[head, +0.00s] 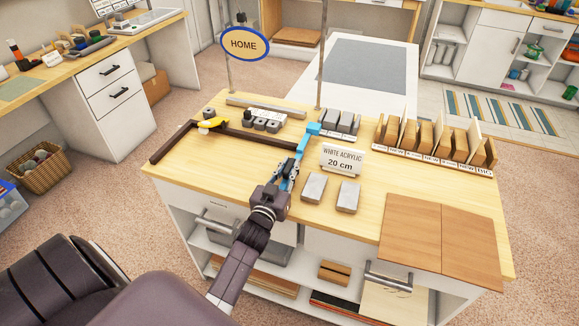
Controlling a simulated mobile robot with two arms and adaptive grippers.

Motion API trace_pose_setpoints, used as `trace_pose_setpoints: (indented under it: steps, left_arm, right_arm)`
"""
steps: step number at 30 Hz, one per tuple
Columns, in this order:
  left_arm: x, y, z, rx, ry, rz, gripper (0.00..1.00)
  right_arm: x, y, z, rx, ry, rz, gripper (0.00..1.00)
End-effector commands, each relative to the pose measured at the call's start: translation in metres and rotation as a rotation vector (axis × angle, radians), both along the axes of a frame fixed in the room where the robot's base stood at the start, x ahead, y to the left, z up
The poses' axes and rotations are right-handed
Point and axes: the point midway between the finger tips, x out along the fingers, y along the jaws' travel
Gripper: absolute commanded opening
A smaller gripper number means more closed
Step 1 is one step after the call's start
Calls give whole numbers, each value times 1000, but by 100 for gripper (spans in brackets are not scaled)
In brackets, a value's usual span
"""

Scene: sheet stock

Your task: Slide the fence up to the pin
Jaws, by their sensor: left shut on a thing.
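A blue piece (313,129), which looks like the fence, stands at the right end of a dark brown rail (262,138) on the wooden bench top. My left gripper (291,168) reaches in from the front and is shut on the blue piece; its fingers partly hide the lower part. A small yellow piece (208,124) sits at the rail's left corner, apart from the blue piece. I cannot make out for sure which part is the pin. My right gripper is not in view.
A white acrylic 20 cm sign (341,160) stands close to the right of the gripper, with two grey blocks (314,187) in front of it. Grey blocks (343,123) stand behind. Racked wooden pieces (425,138) and brown boards (440,236) occupy the right side.

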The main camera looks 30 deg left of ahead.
Motion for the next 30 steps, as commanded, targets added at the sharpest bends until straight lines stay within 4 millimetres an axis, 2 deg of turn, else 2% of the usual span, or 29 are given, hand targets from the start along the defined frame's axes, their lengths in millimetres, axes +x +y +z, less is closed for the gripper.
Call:
trace_pose_setpoints:
  steps: [7, 11, 14, 24, 30]
  left_arm:
    - [0, 1, 0, 0, 0, 0, 0]
    - [-3, 12, 1, 5, 2, 0, 0]
    - [-7, 29, 1, 7, 2, 1, 0]
    - [-29, 119, 1, 9, 2, 2, 0]
    - [-39, 164, 0, 6, 0, 1, 0]
  right_arm:
    - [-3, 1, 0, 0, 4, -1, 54]
    - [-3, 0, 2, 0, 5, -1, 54]
    - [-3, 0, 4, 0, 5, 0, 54]
    - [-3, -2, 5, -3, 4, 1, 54]
    - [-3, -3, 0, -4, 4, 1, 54]
